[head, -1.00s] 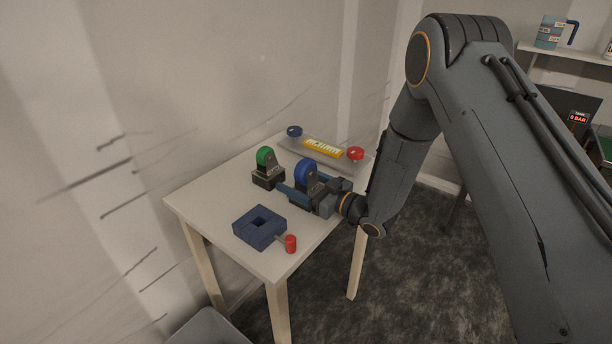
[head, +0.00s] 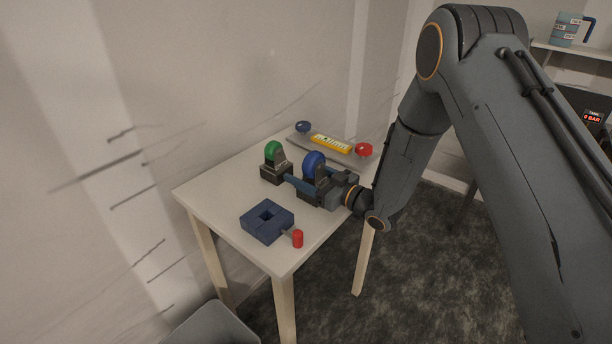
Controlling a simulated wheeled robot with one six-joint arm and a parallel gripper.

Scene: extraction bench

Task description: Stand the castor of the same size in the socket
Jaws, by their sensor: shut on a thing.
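The socket (head: 248,224) is a dark blue block with a square hole in its top, at the near part of the table. A castor with a blue wheel (head: 313,160) stands upright behind it and to the right. My gripper (head: 308,186) reaches in from the right, low at this castor, and is shut on it. The gripper hides part of the castor's base, so I cannot tell whether it touches the table. A castor with a green wheel (head: 272,149) stands upright on a dark square base (head: 276,173), left of the blue one.
A red knob (head: 298,239) on a short stem sticks out of the socket's right side. A wall runs along the left.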

